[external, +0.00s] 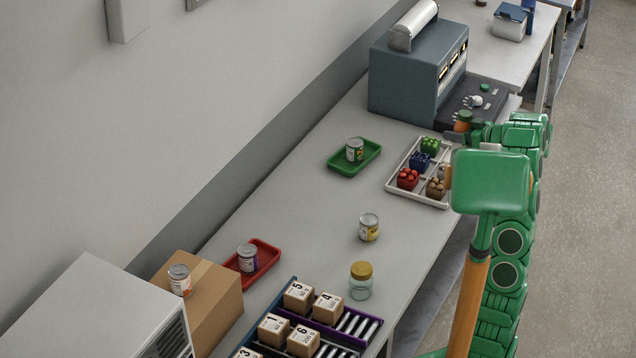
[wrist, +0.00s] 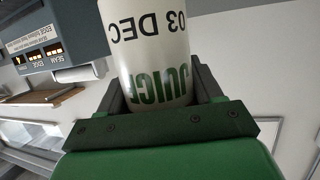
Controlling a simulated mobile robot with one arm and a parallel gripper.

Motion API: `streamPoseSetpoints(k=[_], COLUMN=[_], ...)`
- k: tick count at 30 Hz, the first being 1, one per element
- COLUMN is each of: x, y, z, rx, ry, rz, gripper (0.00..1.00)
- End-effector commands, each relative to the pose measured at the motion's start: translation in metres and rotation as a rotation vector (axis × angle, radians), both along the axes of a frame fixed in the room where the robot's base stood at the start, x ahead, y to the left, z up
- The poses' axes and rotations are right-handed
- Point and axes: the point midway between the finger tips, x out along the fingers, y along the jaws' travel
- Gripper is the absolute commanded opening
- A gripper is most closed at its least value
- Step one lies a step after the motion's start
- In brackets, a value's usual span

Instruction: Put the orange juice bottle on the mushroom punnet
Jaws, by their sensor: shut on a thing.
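The orange juice bottle (wrist: 150,60) is between the jaws of my gripper (wrist: 158,92) in the wrist view. Its pale label reads "JUICE" and "03 DEC" upside down. In the external view the orange bottle (external: 461,126) with a green cap shows at my gripper, partly hidden, above the far end of the white tray. My gripper is shut on it. The mushroom punnet (external: 436,189), brown with pale tops, sits in the near right part of the tray, apart from the bottle and partly close behind my green arm.
The white divided tray (external: 392,184) also holds red (external: 407,179), blue (external: 420,162) and green (external: 430,146) punnets. A blue-grey machine (external: 405,85) stands behind. A can (external: 355,150) stands on a green tray (external: 345,169); another can (external: 369,228) and a jar (external: 360,287) stand nearer.

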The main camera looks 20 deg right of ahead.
Motion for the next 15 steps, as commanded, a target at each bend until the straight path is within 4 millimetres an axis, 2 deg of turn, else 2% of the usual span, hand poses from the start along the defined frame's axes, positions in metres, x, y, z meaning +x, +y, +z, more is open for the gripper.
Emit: streamPoseSetpoints(k=[15], x=[0.051], y=[-0.014], z=[-0.023], rx=[0.001], ry=[-0.001], rz=[0.0], gripper=[0.22])
